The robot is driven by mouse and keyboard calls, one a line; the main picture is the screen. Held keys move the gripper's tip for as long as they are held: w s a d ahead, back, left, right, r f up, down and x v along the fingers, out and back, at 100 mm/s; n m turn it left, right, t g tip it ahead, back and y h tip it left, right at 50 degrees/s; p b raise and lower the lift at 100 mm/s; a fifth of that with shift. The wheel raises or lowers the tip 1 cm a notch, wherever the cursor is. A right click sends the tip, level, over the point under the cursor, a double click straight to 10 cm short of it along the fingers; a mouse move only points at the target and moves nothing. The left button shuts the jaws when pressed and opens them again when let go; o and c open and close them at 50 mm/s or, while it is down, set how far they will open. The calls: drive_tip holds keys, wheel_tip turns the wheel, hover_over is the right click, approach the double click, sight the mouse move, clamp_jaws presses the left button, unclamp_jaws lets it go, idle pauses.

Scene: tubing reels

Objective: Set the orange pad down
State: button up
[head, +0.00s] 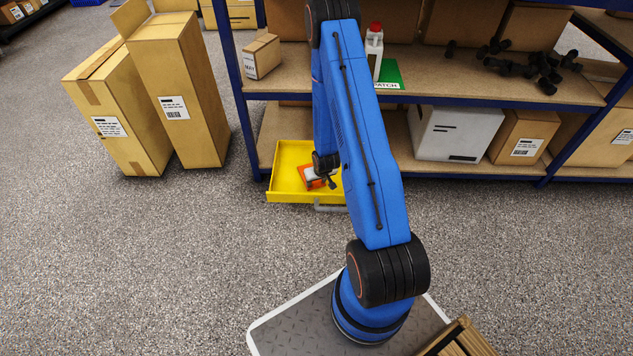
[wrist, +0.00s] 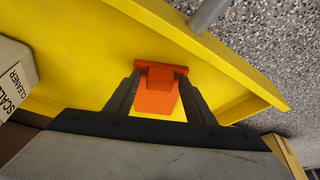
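The orange pad (wrist: 156,95) shows in the wrist view between the two dark fingers of my gripper (wrist: 160,78). The fingertips meet its two sides near the wider far edge, so my gripper appears shut on it. Yellow drawer floor (wrist: 85,60) lies behind the pad. In the head view the orange pad (head: 309,184) is within the outline of the open yellow drawer (head: 284,196), with my gripper (head: 326,180) at it. Part of the pad is hidden by my gripper. I cannot tell whether the pad touches the drawer floor.
A grey handle (head: 328,207) is on the drawer's front. Shelving with a wooden shelf (head: 415,85) stands above and behind, carrying a white bottle (head: 374,55) and a green card (head: 389,75). Tall cartons (head: 180,90) stand on the left. The floor before the drawer is clear.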

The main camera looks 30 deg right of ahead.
drive_tip(key=s+a+r, duration=0.3)
drive_tip(key=s+r, duration=0.1)
drive_tip(key=r, duration=1)
drive_tip(key=s+a+r+n, duration=0.1)
drive_tip(key=s+a+r, duration=0.25)
drive_tip(key=r, duration=1.05)
drive_tip(key=s+a+r, duration=0.3)
drive_tip(key=r, duration=1.1)
drive_tip(key=s+a+r, duration=0.4)
drive_tip(key=s+r, duration=0.4)
drive_tip(key=s, duration=0.4)
drive_tip(key=s+a+r+n, duration=0.1)
drive_tip(key=s+a+r, duration=0.4)
drive_tip(key=s+r, duration=0.3)
drive_tip(key=s, duration=0.4)
drive_tip(key=shift+y, duration=0.4)
